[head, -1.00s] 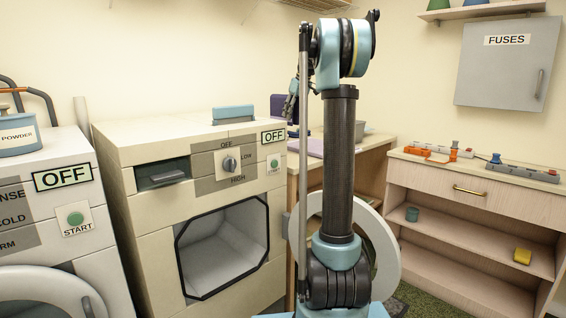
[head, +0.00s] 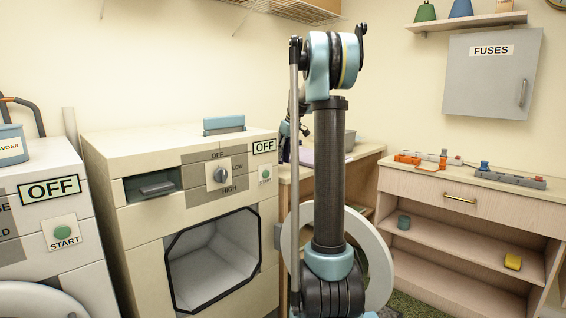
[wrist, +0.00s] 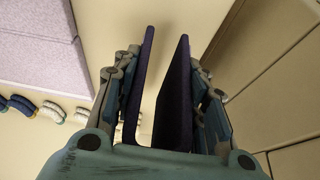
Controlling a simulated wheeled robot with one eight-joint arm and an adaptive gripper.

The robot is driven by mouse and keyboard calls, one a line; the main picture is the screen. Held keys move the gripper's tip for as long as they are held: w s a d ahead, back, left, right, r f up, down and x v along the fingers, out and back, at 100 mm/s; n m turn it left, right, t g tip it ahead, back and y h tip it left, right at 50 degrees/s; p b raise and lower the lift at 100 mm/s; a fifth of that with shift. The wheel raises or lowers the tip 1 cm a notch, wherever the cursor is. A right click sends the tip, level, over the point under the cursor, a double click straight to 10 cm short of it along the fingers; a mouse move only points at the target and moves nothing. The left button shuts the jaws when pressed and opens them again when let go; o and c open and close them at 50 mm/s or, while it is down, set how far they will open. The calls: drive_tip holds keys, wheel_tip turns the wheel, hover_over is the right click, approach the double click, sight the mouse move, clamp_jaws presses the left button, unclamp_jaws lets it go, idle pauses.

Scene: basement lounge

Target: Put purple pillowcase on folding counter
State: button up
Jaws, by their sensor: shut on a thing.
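My gripper (wrist: 160,120) is shut on the purple pillowcase (wrist: 180,85), which shows in the wrist view as two dark purple panels with a gap between them. In the head view my gripper (head: 288,145) is by the right rear of the dryer, mostly hidden behind my arm, and the pillowcase is barely visible there. The folding counter (head: 366,153) is the wooden-edged surface right of the dryer. My gripper is over or beside its left end; I cannot tell whether the pillowcase touches it.
A lilac folded cloth (wrist: 35,35) and several rolled socks (wrist: 50,110) lie to the left in the wrist view. The dryer (head: 150,215) stands left of the counter, its drum open. A shelf unit (head: 440,235) is at right.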

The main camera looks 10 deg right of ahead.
drive_tip(key=shift+f, duration=1.85)
drive_tip(key=o, duration=1.1)
drive_tip(key=shift+r, duration=0.1)
drive_tip(key=v, duration=1.2)
